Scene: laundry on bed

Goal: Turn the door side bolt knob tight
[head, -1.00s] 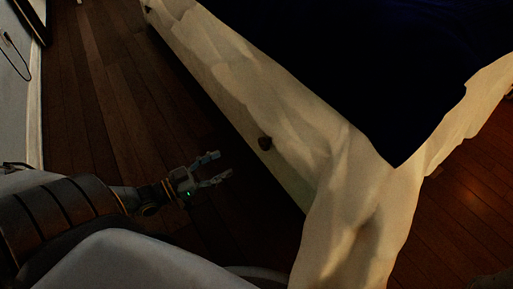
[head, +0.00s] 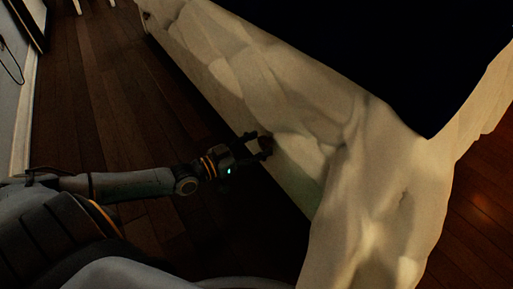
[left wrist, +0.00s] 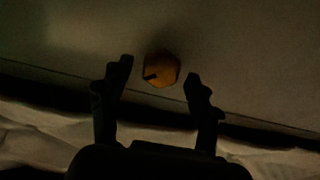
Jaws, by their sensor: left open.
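The bolt knob (left wrist: 161,70) shows in the left wrist view as a rounded orange-brown knob with a dark mark, on a pale flat panel. In the head view the knob (head: 265,145) is a small dark shape on the side of the bed, partly hidden by my fingers. My left gripper (head: 262,146) is open at the knob. In the left wrist view its two fingertips (left wrist: 158,74) stand on either side of the knob, with a gap to each side. My right gripper is not in view.
The bed side panel (head: 222,110) runs diagonally, with a cream sheet (head: 365,190) draped over its edge and corner. A dark blue cover (head: 380,50) lies on top. Dark wooden floor (head: 110,110) is clear left of the bed. A wall (head: 15,110) stands at far left.

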